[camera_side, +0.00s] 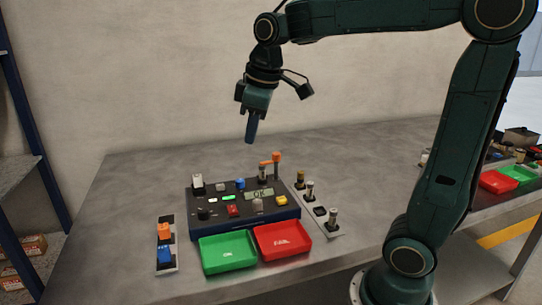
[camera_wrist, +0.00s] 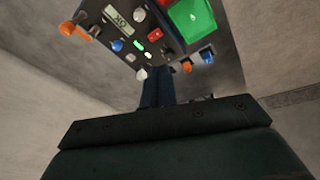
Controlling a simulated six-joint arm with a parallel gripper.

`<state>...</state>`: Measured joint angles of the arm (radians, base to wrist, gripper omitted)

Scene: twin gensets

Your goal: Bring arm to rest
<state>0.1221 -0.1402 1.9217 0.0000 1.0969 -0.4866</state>
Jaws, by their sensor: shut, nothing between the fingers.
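My gripper (camera_side: 252,130) hangs from my dark green arm, fingers pointing down, shut and empty. It is in the air above and behind the dark control panel (camera_side: 192,222), touching nothing. In the wrist view the shut fingers (camera_wrist: 157,84) reach up from the bottom toward the panel.
A green tray (camera_side: 228,252) and a red tray (camera_side: 283,239) stand in front of the panel. A strip with orange and blue parts (camera_side: 165,248) lies to the left, a strip with several posts (camera_side: 320,212) to the right. A wall (camera_side: 150,70) stands behind the table.

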